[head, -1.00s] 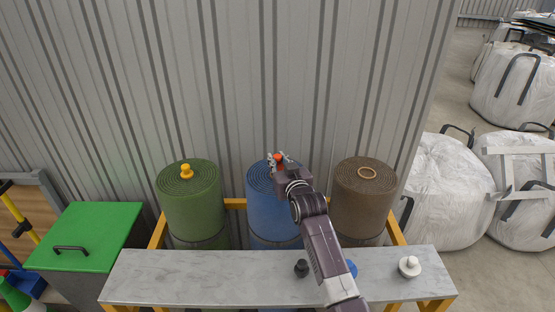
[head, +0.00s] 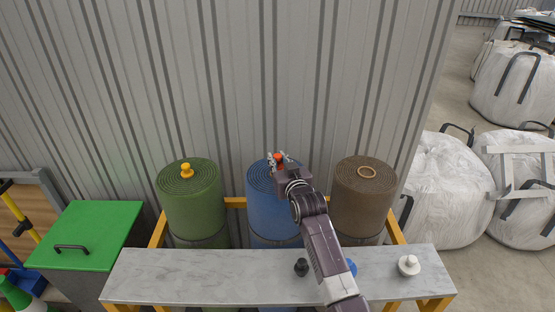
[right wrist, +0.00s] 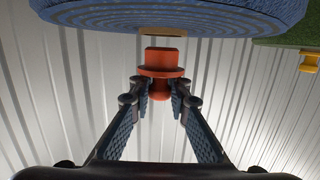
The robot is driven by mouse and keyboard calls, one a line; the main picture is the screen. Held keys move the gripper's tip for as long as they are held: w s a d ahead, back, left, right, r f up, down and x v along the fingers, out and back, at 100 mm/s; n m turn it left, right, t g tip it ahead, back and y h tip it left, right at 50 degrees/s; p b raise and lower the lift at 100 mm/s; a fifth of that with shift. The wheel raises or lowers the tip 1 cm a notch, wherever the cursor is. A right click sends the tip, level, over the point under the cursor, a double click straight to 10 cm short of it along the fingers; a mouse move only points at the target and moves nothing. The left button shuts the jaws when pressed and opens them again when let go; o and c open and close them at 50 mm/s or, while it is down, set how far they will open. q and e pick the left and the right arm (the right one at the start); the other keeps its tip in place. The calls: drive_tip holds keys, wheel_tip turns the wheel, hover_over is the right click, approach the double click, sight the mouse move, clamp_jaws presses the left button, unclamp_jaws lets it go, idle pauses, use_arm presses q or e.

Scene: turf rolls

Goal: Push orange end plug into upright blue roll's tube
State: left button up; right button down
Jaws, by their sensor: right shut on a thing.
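The upright blue roll (head: 268,213) stands in the middle of the rack, between a green and a brown roll. My right gripper (head: 278,160) is over its top and hides part of it. The gripper is shut on the orange end plug (head: 279,157). In the right wrist view the orange plug (right wrist: 161,62) sits between the fingertips. The blue roll's face (right wrist: 150,16) lies just beyond it, with the tan tube end (right wrist: 163,32) in line with the plug. A small gap shows between plug and tube. My left gripper is out of view.
The green roll (head: 195,211) has a yellow plug (head: 186,170) in its top. The brown roll (head: 360,211) shows an open tube ring (head: 367,172). A grey shelf (head: 200,278) in front holds black (head: 301,267), blue (head: 351,268) and white (head: 409,265) plugs. A corrugated wall stands behind.

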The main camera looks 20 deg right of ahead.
idle(0.3)
drive_tip(key=shift+f+b, duration=0.75)
drive_tip(key=shift+f, duration=0.9)
drive_tip(key=c, duration=1.7)
unclamp_jaws()
drive_tip(key=shift+c, duration=0.2)
drive_tip(key=s+r, duration=0.2)
drive_tip(key=s, duration=1)
drive_tip(key=shift+a, duration=0.15)
drive_tip(key=shift+f, duration=0.1)
